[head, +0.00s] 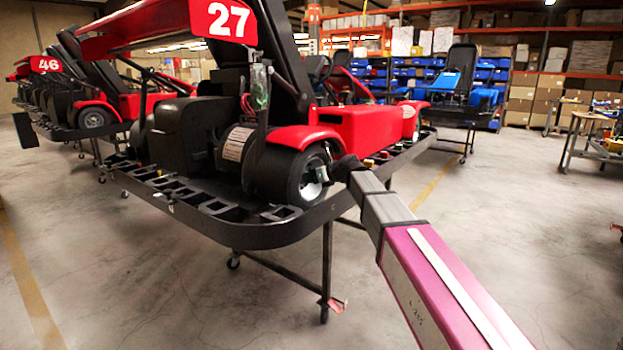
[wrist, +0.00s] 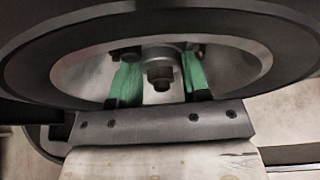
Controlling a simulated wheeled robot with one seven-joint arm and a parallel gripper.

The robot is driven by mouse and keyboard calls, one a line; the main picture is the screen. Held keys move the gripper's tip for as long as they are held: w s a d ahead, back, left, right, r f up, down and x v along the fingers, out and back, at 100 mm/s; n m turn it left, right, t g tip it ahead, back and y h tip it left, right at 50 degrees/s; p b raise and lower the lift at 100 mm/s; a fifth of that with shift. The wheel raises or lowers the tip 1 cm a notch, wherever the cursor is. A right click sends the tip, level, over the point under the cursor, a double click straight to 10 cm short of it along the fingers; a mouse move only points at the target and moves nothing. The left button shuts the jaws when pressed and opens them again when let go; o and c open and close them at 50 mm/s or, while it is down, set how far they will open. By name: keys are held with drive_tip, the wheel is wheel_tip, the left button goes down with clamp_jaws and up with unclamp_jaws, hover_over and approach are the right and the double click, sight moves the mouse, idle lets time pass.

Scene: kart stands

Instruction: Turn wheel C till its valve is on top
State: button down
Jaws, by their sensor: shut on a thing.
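The wheel at my gripper, taken as wheel C (head: 287,175), is a black tyre with a pale metal rim on the near corner of red kart 27. No letter is readable on it. In the wrist view, the wheel (wrist: 250,62) fills the upper part, with a hub and central nut between two green finger pads. My gripper (wrist: 160,80) reaches inside the rim and is shut on the wheel's hub area. In the head view, my gripper (head: 322,174) is at the wheel's face, partly hidden by its own wrist. I cannot make out the valve in either view.
Kart 27 (head: 365,128) rests on a black wheeled stand (head: 262,234) whose rim runs just below the wheel. More karts stand at the left, and another stand (head: 450,141) is behind.

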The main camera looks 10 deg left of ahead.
drive_tip(key=c, duration=0.9)
unclamp_jaws()
drive_tip(key=shift+c, duration=0.2)
drive_tip(key=shift+d, duration=0.1)
drive_tip(key=v, duration=1)
drive_tip(key=shift+s+d+r, duration=0.2)
drive_tip(key=shift+d+r, duration=0.05)
drive_tip(key=shift+d+f, duration=0.1)
